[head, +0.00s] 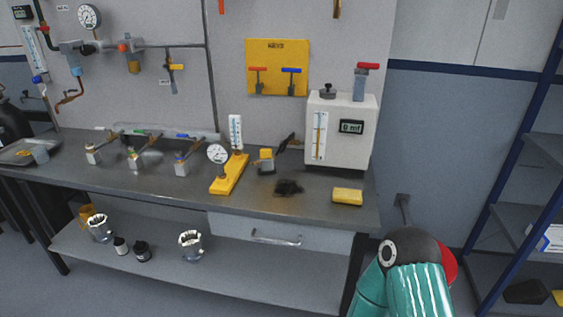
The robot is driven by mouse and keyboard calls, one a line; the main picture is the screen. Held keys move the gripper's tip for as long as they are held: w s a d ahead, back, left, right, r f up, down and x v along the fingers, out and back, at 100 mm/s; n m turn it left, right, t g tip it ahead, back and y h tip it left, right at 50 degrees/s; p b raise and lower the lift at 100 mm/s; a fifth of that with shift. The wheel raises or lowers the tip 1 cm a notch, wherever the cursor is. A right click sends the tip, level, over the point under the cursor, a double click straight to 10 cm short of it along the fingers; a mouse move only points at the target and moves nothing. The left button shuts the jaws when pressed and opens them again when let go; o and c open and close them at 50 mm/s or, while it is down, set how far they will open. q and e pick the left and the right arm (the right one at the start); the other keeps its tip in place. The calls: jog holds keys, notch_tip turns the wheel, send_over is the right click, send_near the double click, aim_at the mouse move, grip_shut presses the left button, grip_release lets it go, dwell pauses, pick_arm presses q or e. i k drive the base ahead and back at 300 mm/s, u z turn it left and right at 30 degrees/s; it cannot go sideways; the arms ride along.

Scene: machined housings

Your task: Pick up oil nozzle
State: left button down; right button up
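I cannot tell for certain which thing is the oil nozzle. A dark, slanted piece (288,143) shows beside a small yellow-and-grey block (266,159) at the back of the grey bench, left of the white box. Several small fittings with long stems, such as one with a blue tip (182,163), stand on the left half of the bench. A teal arm part of mine with a dark joint shows at the lower right. Neither of my grippers is in view.
The bench (330,212) also bears a white box with a gauge (341,135), a yellow stand with a dial (228,176), a dark bristly clump (289,187) and a yellow sponge-like block (348,197). Jars stand on the lower shelf (150,270). Blue shelving (505,170) stands at right.

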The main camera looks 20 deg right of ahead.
aim_at(266, 161)
jog(key=i, duration=0.9)
